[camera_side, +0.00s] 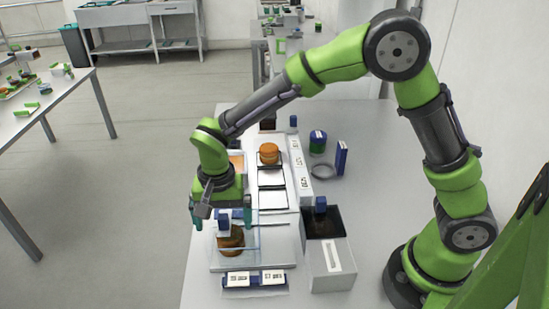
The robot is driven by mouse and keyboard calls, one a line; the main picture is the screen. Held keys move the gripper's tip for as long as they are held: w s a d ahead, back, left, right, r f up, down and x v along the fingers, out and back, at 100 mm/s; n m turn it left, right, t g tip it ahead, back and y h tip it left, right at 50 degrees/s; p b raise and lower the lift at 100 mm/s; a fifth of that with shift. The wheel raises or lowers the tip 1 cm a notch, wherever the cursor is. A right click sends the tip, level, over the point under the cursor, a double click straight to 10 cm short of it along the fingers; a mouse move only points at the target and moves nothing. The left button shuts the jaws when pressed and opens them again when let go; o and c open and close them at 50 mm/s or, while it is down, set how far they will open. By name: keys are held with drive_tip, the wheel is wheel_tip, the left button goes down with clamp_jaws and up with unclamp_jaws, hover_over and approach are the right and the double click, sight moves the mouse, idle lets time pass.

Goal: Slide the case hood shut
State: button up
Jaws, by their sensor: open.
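The case with its clear hood (254,231) stands at the near left of the white table. The hood is see-through, so its edges and how far it covers the case are hard to make out. A brown filled round (230,239) shows in the case. A blue block (223,223), perhaps the hood's handle, shows just above the round in the picture. My gripper (222,215) points down over the case with its teal fingers apart, one on each side of the blue block in the picture. I cannot tell whether the fingers touch it.
An open-topped box (331,265) with a blue piece in it stands right of the case. Another round (269,153) sits farther back. A green jar (318,141), grey ring (323,171) and blue upright block (341,158) stand back right. Blue-and-white pieces (254,280) lie in front.

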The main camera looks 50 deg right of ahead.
drive_tip(key=shift+s+d+f, duration=0.1)
drive_tip(key=shift+d+f, duration=0.25)
drive_tip(key=shift+f, duration=0.15)
drive_tip(key=shift+a+r, duration=0.15)
drive_tip(key=shift+r, duration=1.7)
drive_tip(key=shift+a+r, duration=0.1)
drive_tip(key=shift+r, duration=1.7)
drive_tip(key=shift+f+n, duration=0.15)
drive_tip(key=shift+n, duration=0.35)
drive_tip(key=shift+s+d+f+n, duration=0.15)
drive_tip(key=shift+s+f+n, duration=0.05)
drive_tip(key=shift+s+n, duration=0.4)
drive_tip(key=s+d+r+n+t+y, duration=0.1)
drive_tip(key=s+d+r+n+t, duration=0.1)
drive_tip(key=s+d+r+t, duration=0.5)
drive_tip(key=s+d+r, duration=0.5)
drive_tip(key=s+d, duration=0.2)
drive_tip(key=d, duration=0.1)
drive_tip(key=shift+d+n+y, duration=0.2)
drive_tip(key=shift+n+y, duration=0.2)
